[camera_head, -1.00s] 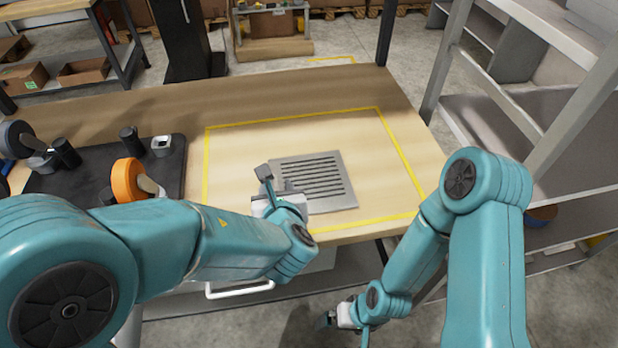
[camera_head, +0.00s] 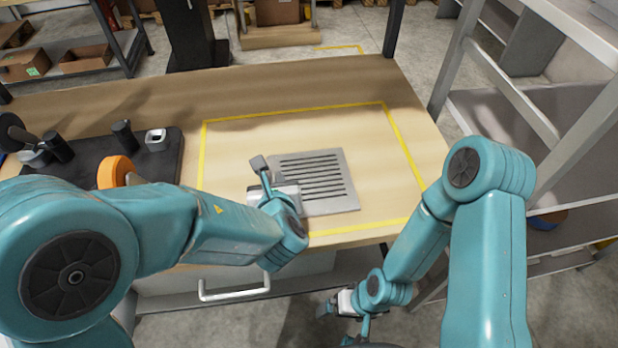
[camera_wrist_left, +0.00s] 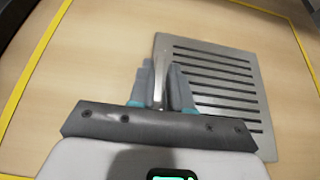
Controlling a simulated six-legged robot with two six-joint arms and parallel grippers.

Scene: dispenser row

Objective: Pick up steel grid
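The steel grid (camera_head: 330,178) is a flat grey square plate with a row of dark slots. It lies on the wooden table inside a yellow taped outline, close to the front edge. My left gripper (camera_head: 272,178) is at the grid's left edge. In the left wrist view its fingers (camera_wrist_left: 165,88) overlap the left edge of the grid (camera_wrist_left: 225,85) and hide part of it. I cannot tell whether they touch or clasp the plate. My right gripper (camera_head: 345,308) hangs low in front of the table, away from the grid; its opening is unclear.
A black mat (camera_head: 85,165) with an orange roll (camera_head: 114,172) and several small dark parts lies at the left. A grey shelf rack (camera_head: 545,130) stands at the right. The taped area (camera_head: 384,122) around the grid is otherwise clear. A drawer handle (camera_head: 234,290) is below the table front.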

